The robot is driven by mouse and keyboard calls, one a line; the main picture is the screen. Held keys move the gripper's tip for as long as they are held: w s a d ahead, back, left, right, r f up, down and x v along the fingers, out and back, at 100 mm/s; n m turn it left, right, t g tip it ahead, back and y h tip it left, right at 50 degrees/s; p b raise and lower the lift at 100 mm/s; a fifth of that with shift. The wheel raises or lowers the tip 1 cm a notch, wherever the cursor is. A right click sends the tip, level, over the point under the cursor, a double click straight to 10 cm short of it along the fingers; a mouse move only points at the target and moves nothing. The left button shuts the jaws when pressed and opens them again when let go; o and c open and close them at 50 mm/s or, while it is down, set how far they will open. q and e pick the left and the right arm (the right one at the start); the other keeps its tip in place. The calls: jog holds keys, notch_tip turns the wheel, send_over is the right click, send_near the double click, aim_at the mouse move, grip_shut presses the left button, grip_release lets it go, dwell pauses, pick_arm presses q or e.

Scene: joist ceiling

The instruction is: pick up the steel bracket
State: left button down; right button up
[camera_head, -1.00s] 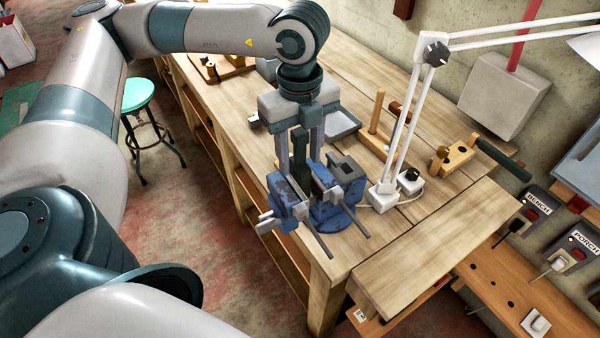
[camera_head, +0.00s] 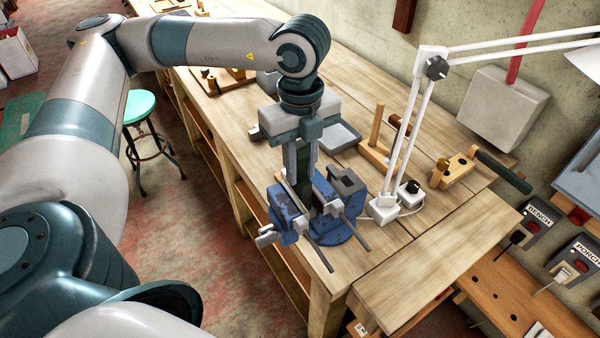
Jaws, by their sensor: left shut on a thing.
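My left gripper (camera_head: 303,172) points down over the blue bench vise (camera_head: 287,212) near the bench's front corner. Its fingers are shut on a dark upright piece, which I take to be the steel bracket (camera_head: 305,190). The bracket's lower part is between the vise jaws and mostly hidden; I cannot tell whether the jaws touch it. The fingers and wrist hide its upper part. My right gripper is not in view.
A white lamp stand (camera_head: 384,207) rises close right of the vise. A wooden peg stand (camera_head: 377,150) and a clamp with a dark handle (camera_head: 458,165) lie farther back. A grey tray (camera_head: 340,136) is behind the gripper. The bench's front right is clear.

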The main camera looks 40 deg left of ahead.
pick_arm(q)
jog(key=shift+s+d+r+b, duration=0.15)
jog(key=shift+d+r+b, duration=0.2)
jog(key=shift+d+b, duration=0.1)
jog(key=s+d+r+b, duration=0.5)
jog(key=d+r, duration=0.2)
jog(key=d, duration=0.5)
